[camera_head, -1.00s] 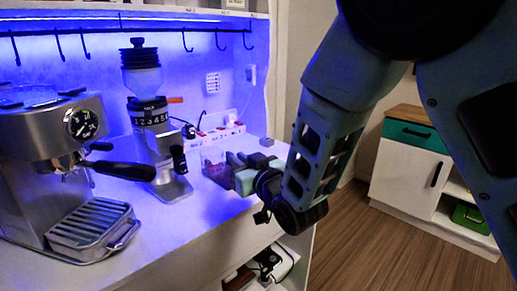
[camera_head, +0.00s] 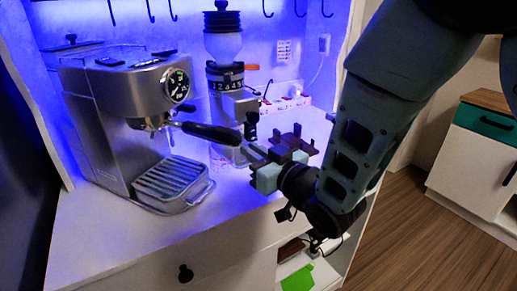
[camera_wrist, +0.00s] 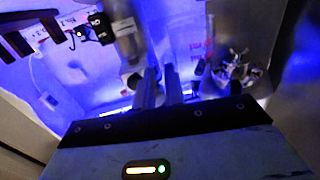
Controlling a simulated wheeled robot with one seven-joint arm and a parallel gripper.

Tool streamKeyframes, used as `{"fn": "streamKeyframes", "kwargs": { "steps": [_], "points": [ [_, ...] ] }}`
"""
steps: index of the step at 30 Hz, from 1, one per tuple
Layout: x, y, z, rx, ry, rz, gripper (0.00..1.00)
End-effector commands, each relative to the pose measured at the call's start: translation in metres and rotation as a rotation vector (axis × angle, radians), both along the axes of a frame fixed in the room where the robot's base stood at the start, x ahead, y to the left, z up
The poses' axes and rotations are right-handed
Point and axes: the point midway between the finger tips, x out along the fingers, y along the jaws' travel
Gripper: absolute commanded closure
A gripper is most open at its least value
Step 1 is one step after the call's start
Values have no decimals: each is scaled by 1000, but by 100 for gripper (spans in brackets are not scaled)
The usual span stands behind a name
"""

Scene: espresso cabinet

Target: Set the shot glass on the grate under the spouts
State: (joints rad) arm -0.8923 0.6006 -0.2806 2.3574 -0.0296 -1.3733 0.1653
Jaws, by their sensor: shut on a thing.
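My gripper (camera_head: 254,156) is shut on the shot glass (camera_head: 227,156), which is clear and faint, just beyond the fingertips. In the wrist view the two fingers (camera_wrist: 164,78) lie close together, and the clear glass with reddish marks (camera_wrist: 196,48) shows past them. The ribbed metal grate (camera_head: 172,178) sits on the drip tray at the foot of the espresso machine (camera_head: 125,120), left of my gripper. The spouts (camera_head: 155,123) are above the grate, under the machine's head. The glass is right of the grate, apart from it; its exact height is unclear.
The black portafilter handle (camera_head: 212,132) sticks out rightward, close above the glass. The grinder (camera_head: 223,75) stands behind it. A dark brown rack (camera_head: 293,143) stands behind my gripper. The white counter (camera_head: 120,235) is clear in front of the machine.

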Motion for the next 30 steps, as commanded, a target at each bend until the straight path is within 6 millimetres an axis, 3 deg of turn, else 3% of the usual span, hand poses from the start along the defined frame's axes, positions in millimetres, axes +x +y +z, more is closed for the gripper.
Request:
{"fn": "streamKeyframes", "kwargs": {
  "steps": [10, 30],
  "points": [
    [1, -1, -1, 3, -2, -2, 100],
    [-4, 44, -5, 1, -1, -1, 100]
  ]
}}
